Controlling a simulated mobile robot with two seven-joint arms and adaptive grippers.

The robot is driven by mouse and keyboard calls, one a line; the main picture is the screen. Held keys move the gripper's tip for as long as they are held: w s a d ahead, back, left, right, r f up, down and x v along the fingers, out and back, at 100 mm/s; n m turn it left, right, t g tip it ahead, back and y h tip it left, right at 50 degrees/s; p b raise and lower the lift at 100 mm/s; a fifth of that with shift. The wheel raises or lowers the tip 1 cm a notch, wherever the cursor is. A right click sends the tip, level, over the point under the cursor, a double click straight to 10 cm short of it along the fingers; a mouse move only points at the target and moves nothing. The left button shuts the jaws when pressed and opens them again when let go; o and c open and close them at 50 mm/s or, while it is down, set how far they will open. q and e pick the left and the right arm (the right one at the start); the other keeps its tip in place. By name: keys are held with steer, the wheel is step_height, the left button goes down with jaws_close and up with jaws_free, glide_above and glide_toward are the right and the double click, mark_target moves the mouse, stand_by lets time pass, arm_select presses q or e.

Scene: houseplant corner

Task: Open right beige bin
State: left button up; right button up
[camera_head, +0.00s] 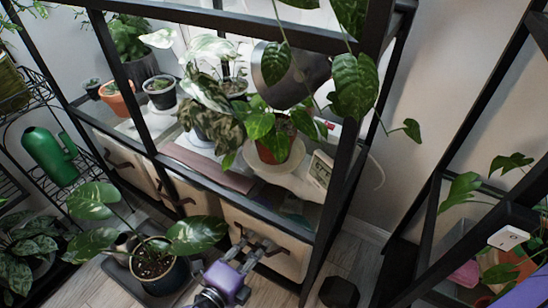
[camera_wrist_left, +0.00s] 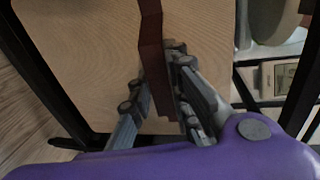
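The right beige bin (camera_head: 290,258) sits in the lower shelf of the black-framed rack, right of the other beige bins. Its front also fills much of the left wrist view (camera_wrist_left: 85,60), with a dark reddish-brown handle (camera_wrist_left: 152,45) standing out from it. My left gripper (camera_head: 250,243) is at the bin's front, its purple wrist below. In the left wrist view its grey fingers (camera_wrist_left: 158,95) are apart, one on each side of the handle. The handle lies close to the right finger; I cannot tell whether they touch. The bin looks shut. My right gripper is not in view.
A potted plant (camera_head: 153,258) stands on a dark tray left of my left gripper. The rack's black post (camera_head: 335,205) rises just right of the bin. Plants and a white digital device (camera_head: 321,169) are on the shelf above. A dark object (camera_head: 338,292) stands on the floor.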

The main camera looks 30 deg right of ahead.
arm_select(q)
jaws_close()
steer(key=shift+s+a, duration=0.1)
steer(key=f+p+v, duration=0.1)
steer(key=f+v, duration=0.1)
steer(key=v, duration=0.8)
steer(key=f+p+v, duration=0.1)
steer(key=f+v, duration=0.1)
steer(key=v, duration=0.8)
steer(key=shift+s+a, duration=0.2)
steer(key=shift+a, duration=0.25)
steer(key=shift+o, duration=0.2)
jaws_free()
